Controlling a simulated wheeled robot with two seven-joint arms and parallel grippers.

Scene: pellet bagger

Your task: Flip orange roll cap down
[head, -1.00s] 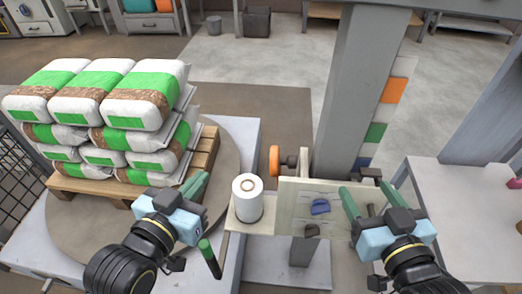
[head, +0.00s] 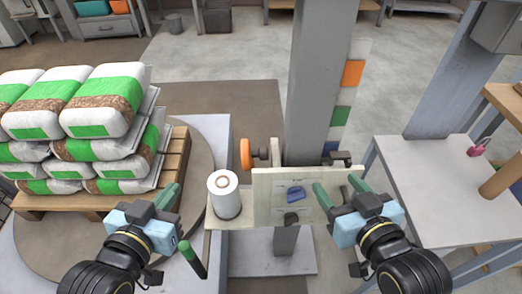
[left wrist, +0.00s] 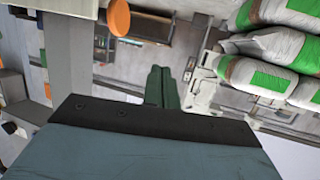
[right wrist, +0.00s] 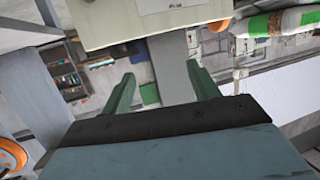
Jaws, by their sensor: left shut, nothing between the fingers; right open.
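The orange roll cap (head: 245,153) is a round disc standing on edge at the end of a dark shaft beside the grey post. A white roll (head: 223,198) stands upright on a small cream shelf in front of it. My left gripper (head: 170,192) is shut and empty, left of the roll and apart from the cap. Its closed green fingers (left wrist: 162,72) show in the left wrist view, with an orange disc (left wrist: 119,17) above them. My right gripper (head: 337,187) is open and empty by the right edge of the cream panel. Its spread fingers (right wrist: 160,72) show in the right wrist view.
The cream panel (head: 270,185) holds a blue part (head: 295,194) and a dark knob. A green-topped lever (head: 193,258) stands below the roll. Stacked bags (head: 100,105) sit on a pallet at left. The grey post (head: 308,100) rises behind the panel. A grey table (head: 425,190) is at right.

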